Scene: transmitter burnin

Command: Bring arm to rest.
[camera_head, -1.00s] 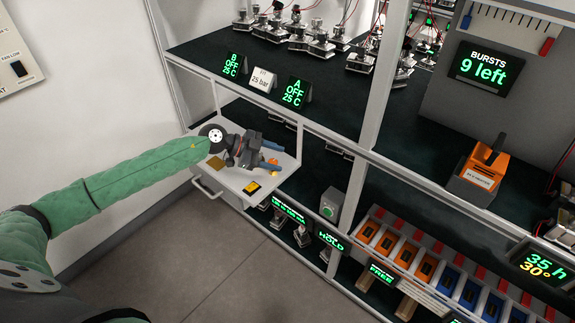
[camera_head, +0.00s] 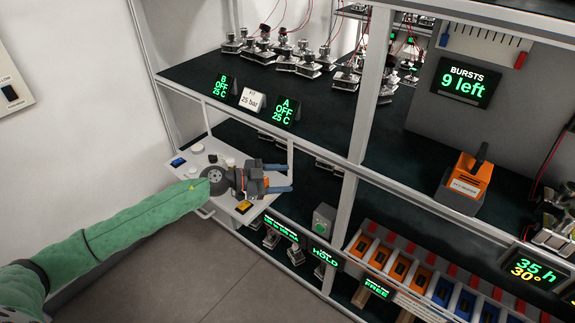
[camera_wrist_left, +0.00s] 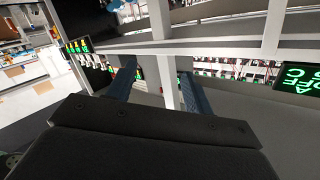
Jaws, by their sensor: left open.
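My left arm, in a green sleeve, comes in from the left in the head view. My left gripper (camera_head: 284,178) is open, its two blue fingers pointing right with a gap between them. It is in front of or above the small white pull-out tray (camera_head: 207,202); the exact height is hard to tell. In the left wrist view the two blue-grey fingers (camera_wrist_left: 158,88) stand apart with nothing between them. My right gripper is not in view.
The white tray holds a blue item (camera_head: 178,162), pale round pieces and a yellow-black item (camera_head: 243,207). The rack's white upright (camera_head: 357,130) and shelf edges stand close right of the gripper. An orange device (camera_head: 466,178) sits farther right. Open floor (camera_head: 215,270) lies below.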

